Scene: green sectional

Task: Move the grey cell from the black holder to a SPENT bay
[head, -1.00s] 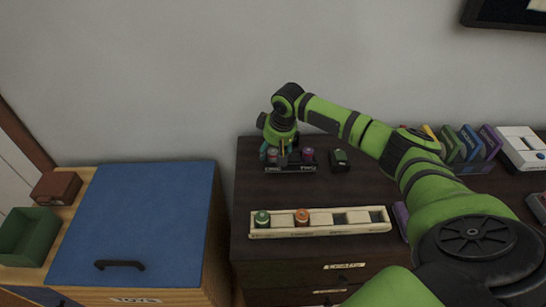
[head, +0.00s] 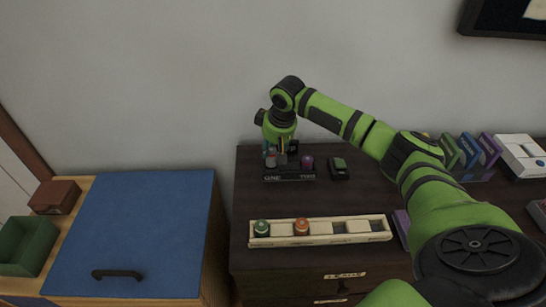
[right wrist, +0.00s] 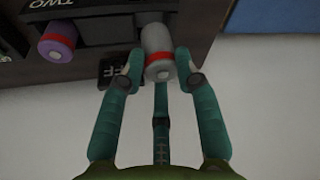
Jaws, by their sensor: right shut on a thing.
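My right gripper (head: 281,158) is at the left part of the black holder (head: 290,178), by the label ONE. In the right wrist view its teal fingers (right wrist: 158,75) are shut on the grey cell (right wrist: 157,42), which has a red band near its end. I cannot tell whether the cell is clear of its slot. A purple cell (head: 307,163) stands at the holder's TWO side and also shows in the right wrist view (right wrist: 58,45). The cream tray (head: 345,239) in front holds a green-topped cell (head: 262,227) and an orange one (head: 301,226); its two right bays look empty. Its labels are unreadable.
A small black device with a green top (head: 339,167) stands right of the holder. Coloured upright cases (head: 470,152) and a white device (head: 521,154) are further right. A blue-lidded toy chest (head: 135,230) is at the left. Dark tabletop is clear between holder and tray.

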